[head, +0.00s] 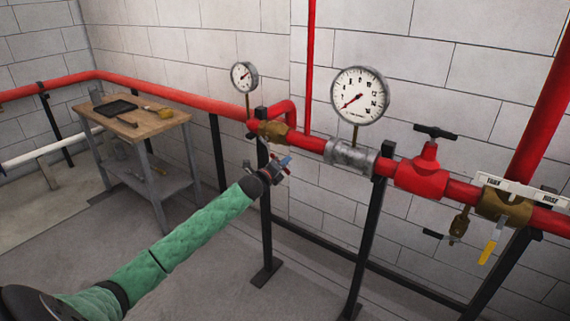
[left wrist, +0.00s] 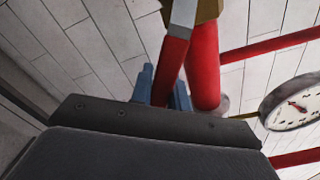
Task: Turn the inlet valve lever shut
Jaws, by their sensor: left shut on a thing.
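The brass inlet valve (head: 272,131) sits on the red pipe below the small gauge, and part of its body (left wrist: 208,10) shows at the top of the left wrist view. Its lever, a grey metal strip with a red sleeve (left wrist: 171,68), comes down from the valve in the left wrist view. My left gripper (head: 282,165) is just below the valve. Its blue fingers (left wrist: 163,92) are shut on the red sleeve, one on each side. In the head view the gripper hides most of the lever. My right gripper is not in view.
A large gauge (head: 360,95), a red valve with a black handle (head: 422,171) and a brass valve with a yellow lever (head: 490,252) lie along the pipe to the right. Black support posts (head: 265,215) stand below. A wooden bench (head: 133,118) with tools stands left.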

